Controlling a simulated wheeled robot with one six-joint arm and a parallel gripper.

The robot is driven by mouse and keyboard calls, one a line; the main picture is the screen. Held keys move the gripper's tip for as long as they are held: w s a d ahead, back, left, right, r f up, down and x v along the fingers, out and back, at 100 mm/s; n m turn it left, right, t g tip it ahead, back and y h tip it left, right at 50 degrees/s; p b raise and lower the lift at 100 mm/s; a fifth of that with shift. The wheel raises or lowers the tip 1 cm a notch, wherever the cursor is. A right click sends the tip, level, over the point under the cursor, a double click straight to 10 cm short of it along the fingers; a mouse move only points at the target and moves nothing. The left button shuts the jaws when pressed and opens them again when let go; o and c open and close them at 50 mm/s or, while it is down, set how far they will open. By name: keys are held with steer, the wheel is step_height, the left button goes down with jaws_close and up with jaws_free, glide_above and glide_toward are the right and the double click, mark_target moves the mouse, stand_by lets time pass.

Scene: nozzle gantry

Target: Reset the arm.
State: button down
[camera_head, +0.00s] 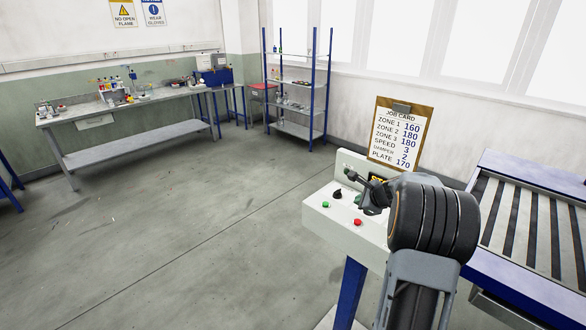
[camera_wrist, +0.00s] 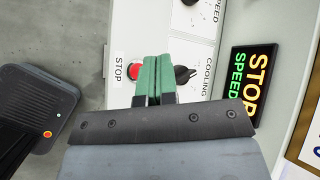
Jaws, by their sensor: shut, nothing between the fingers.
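My gripper (camera_wrist: 153,80) shows in the wrist view with its two green fingers together and nothing between them. The fingers are over the white control panel (camera_wrist: 148,30), between a red button (camera_wrist: 134,71) by the word STOP and a black knob (camera_wrist: 184,74) by the word COOLING. I cannot tell whether they touch the panel. In the head view my arm reaches over the panel (camera_head: 318,213) from the lower right. My wrist and arm hide part of the panel there, and the fingertips are hard to make out.
The panel has a green button (camera_head: 326,205) and a red button (camera_head: 358,221). A job card (camera_head: 400,135) stands behind it, and a lit sign (camera_wrist: 250,90) is close to my gripper. A slatted conveyor (camera_head: 535,225) is at right. Open floor (camera_head: 190,230) lies left, before a workbench (camera_head: 130,148).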

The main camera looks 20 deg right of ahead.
steer(key=shift+a+n, duration=0.1)
steer(key=shift+n, duration=0.2)
steer(key=s+f+n, duration=0.1)
steer(key=s+a+f+n+g, duration=0.1)
steer(key=s+a+f+n, duration=0.1)
steer(key=shift+s+f+n+g+y, duration=0.1)
steer(key=shift+s+n+g+y, duration=0.1)
steer(key=shift+n+g+y, duration=0.15)
steer(key=s+a+r+n+g+h, duration=0.1)
steer(key=s+a+r+n, duration=0.4)
steer(key=s+a+n, duration=0.5)
steer(key=s+a+r+n+g+h, duration=0.1)
steer(key=s+a+r+n, duration=0.4)
steer(key=s+a+n, duration=0.5)
steer(key=s+a, duration=0.1)
steer(key=a, duration=0.3)
steer(key=shift+s+a+n, duration=0.2)
steer(key=shift+s+n, duration=0.15)
steer(key=shift+g, duration=0.25)
steer(key=shift+d, duration=0.15)
